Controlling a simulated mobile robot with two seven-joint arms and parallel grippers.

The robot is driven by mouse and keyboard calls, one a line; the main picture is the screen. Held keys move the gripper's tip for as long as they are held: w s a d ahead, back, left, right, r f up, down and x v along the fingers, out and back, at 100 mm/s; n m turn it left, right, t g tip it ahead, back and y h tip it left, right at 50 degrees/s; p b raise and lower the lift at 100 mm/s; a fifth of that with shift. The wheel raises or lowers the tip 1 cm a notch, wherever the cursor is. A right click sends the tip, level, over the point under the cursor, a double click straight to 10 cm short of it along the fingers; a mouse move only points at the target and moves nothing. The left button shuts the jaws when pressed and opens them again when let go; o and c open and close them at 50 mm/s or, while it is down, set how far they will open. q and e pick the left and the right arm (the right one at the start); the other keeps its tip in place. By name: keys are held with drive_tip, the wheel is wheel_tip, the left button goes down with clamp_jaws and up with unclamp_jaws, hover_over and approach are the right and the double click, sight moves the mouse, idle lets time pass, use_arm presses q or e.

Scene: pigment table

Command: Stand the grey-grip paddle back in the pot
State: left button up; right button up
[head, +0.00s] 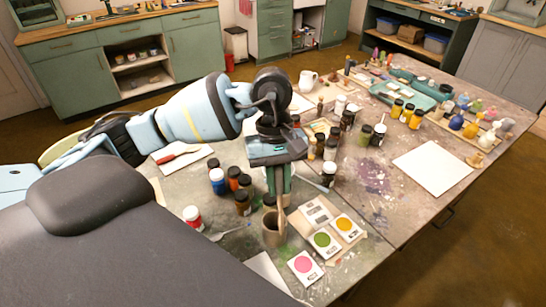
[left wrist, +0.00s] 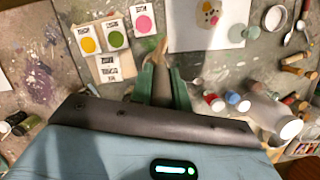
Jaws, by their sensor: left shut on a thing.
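My left gripper (head: 279,188) hangs over the near part of the table, pointing down. Its green fingers are shut on the grey-grip paddle; the grey grip (left wrist: 162,88) shows between them in the left wrist view. The paddle's pale wooden end (head: 282,216) points down. The brown pot (head: 271,236) stands upright on the table just below the gripper. The wooden end overlaps the pot's right rim in the head view; I cannot tell whether it is inside or in front. The pot is not clear in the left wrist view. My right gripper is not in view.
Dark-capped jars (head: 242,202) and a red-and-white jar (head: 193,217) stand left of the pot. Pink (head: 305,267), green (head: 325,242) and yellow (head: 347,227) swatch cards lie to its right. More bottles stand behind. A white sheet (head: 432,167) lies farther right.

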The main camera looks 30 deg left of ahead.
use_arm(q)
drive_tip(key=n, duration=0.1)
drive_tip(key=r+n+t, duration=0.1)
drive_tip(key=n, duration=0.1)
drive_tip(key=w+a+r+n+y, duration=0.1)
drive_tip(key=n, duration=0.1)
drive_tip(key=shift+a+r+t, duration=0.1)
drive_tip(key=shift+r+t, duration=0.15)
drive_tip(key=shift+t, duration=0.15)
drive_tip(key=n, duration=0.1)
drive_tip(key=a+r+n+y, duration=0.1)
drive_tip(key=n, duration=0.1)
drive_tip(key=shift+w+r+n, duration=0.25)
drive_tip(key=shift+w+n, duration=0.05)
drive_tip(key=shift+w, duration=0.05)
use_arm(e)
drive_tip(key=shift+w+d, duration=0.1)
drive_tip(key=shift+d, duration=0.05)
